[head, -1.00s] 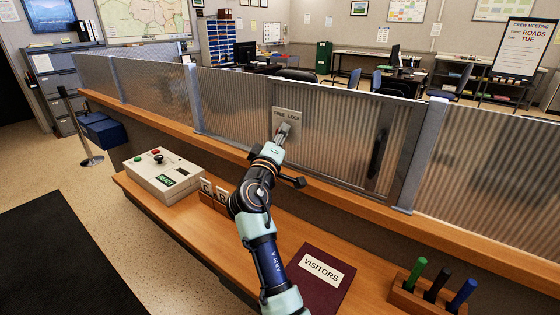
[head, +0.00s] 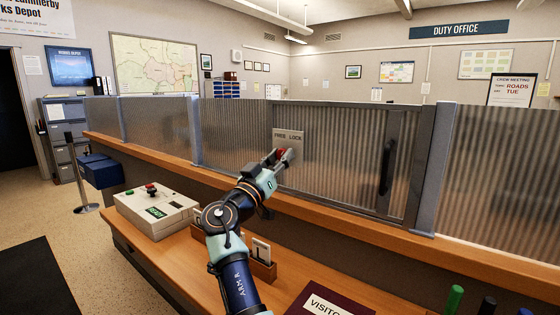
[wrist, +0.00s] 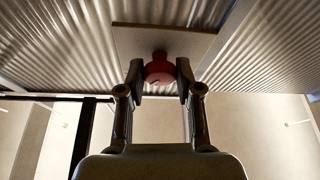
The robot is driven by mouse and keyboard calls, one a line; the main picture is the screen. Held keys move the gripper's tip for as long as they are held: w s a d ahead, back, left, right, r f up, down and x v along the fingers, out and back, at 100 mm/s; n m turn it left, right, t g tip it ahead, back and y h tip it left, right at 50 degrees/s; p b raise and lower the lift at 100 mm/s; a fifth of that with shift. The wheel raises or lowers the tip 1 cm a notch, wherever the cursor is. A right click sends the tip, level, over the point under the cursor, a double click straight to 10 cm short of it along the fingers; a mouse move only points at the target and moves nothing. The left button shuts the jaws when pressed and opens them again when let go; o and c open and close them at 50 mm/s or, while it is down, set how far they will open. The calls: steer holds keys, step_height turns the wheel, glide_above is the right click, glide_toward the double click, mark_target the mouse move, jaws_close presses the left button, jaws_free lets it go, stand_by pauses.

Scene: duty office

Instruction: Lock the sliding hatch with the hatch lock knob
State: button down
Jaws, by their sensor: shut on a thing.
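The hatch lock knob is red and sits on a pale plate (head: 289,137) marked FREE on the left and LOCK on the right. My gripper (head: 281,156) is at the plate's lower part, shut on the red knob (wrist: 160,69), with one finger on each side of it in the wrist view. The fingers hide much of the knob in the head view, and I cannot tell which word it points to. The sliding hatch (head: 340,165) is a ribbed translucent panel in a grey frame, with a dark upright handle (head: 387,167) near its right side.
Below is a wooden counter with a beige control box (head: 157,210), a small wooden card holder (head: 262,269), a dark red VISITORS book (head: 325,302) and marker pens (head: 454,299) at the front right. A wooden ledge (head: 330,210) runs under the panels.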

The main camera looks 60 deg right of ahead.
steer(key=shift+m+g, duration=0.6)
steer(key=shift+m, duration=0.8)
steer(key=c, duration=0.8)
jaws_free()
steer(key=v, duration=1.2)
